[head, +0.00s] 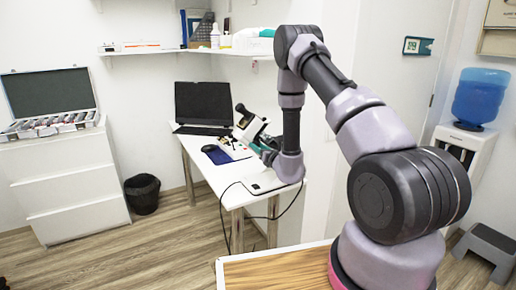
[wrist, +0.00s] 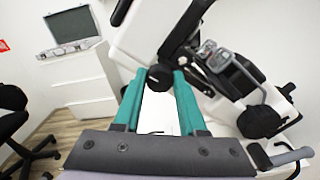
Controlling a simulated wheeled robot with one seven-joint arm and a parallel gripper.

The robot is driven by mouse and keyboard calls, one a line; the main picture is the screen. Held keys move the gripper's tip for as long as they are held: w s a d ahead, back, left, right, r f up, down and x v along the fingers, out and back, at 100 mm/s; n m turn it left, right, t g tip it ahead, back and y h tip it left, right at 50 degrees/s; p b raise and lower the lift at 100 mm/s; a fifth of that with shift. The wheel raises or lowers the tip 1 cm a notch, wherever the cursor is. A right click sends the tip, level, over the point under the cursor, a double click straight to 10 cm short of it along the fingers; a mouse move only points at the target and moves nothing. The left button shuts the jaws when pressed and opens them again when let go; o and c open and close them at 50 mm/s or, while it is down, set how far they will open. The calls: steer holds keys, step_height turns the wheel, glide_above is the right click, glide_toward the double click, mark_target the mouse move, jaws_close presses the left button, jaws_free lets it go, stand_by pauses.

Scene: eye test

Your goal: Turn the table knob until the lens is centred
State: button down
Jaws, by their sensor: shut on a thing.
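The lensmeter (head: 246,124), a white and black instrument, stands on the white table beside the wall. It fills the upper right of the wrist view (wrist: 150,38), tilted in the picture. My gripper (head: 267,148) is at the instrument's near side, partly hidden by my arm in the head view. In the wrist view its two teal fingers (wrist: 160,76) reach up to a round black knob (wrist: 160,78) and are shut on it, one fingertip on each side. A second black knob (wrist: 259,122) sits lower right, clear of the fingers. I cannot make out the lens.
A white drawer unit (head: 68,185) with an open lens case (head: 50,100) stands left. A black bin (head: 142,193) is on the floor.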

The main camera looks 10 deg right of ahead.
steer(key=shift+m, duration=0.8)
steer(key=shift+c, duration=2.3)
jaws_free()
steer(key=shift+s, duration=0.1)
steer(key=v, duration=1)
steer(key=shift+s+d, duration=0.15)
steer(key=shift+s, duration=0.2)
steer(key=shift+r, duration=0.1)
